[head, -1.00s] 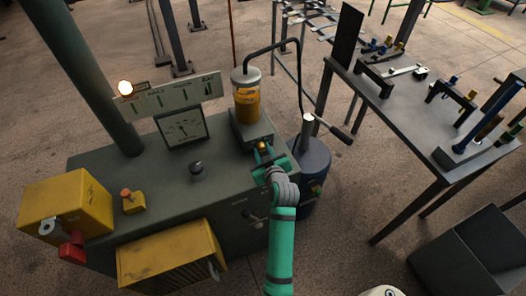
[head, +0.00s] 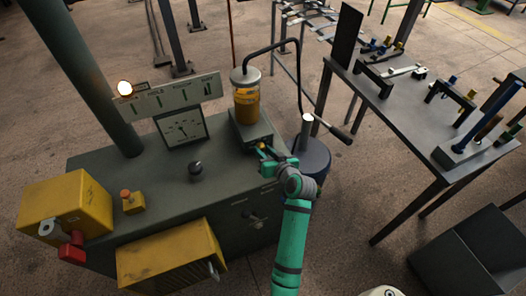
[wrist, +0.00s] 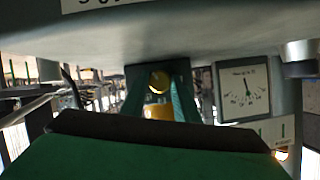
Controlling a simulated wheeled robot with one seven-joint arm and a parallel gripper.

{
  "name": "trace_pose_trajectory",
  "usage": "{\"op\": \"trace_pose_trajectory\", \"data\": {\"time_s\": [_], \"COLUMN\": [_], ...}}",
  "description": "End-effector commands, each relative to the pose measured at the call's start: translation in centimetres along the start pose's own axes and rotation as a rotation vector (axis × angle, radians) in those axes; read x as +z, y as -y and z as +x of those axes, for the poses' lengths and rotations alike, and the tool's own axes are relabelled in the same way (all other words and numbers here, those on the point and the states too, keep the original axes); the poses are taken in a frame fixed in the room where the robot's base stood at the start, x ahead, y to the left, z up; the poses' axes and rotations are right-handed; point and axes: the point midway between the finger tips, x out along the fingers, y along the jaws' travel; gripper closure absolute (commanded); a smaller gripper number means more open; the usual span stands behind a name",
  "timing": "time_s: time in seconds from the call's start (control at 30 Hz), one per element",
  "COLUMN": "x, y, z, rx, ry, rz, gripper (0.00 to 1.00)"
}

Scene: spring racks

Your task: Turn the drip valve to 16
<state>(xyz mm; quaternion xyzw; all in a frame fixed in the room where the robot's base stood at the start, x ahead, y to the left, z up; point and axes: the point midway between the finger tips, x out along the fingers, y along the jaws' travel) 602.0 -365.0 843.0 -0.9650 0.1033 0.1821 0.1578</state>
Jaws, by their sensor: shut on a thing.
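The drip valve shows in the wrist view as a small round brass-yellow knob (wrist: 159,82) below the head of the oiler. My gripper (wrist: 160,98) has its green fingers closed on either side of the knob. In the head view my gripper (head: 264,151) is at the front right of the machine top, beside the grey block under a glass cylinder with amber liquid (head: 246,100). The fingers mostly hide the valve there. I cannot read a setting of 16 or any other valve number.
A dial gauge (head: 183,128) and a marked strip with a lit lamp (head: 125,88) stand behind a black knob (head: 196,170). A dark blue drum with a lever (head: 312,158) is close right of my arm. A tool table (head: 400,110) stands further right.

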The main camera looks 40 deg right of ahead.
Motion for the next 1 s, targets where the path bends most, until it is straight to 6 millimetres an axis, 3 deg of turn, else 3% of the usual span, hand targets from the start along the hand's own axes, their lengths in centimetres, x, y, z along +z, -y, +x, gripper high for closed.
{"op": "trace_pose_trajectory", "data": {"time_s": [0.5, 1.0], "x": [0.06, 0.16], "y": [-0.23, -0.26], "z": [0.05, 0.06], "rx": [-0.161, -0.209], "ry": [0.015, 0.021], "rz": [0.375, 0.488], "gripper": [0.95, 0.95]}}
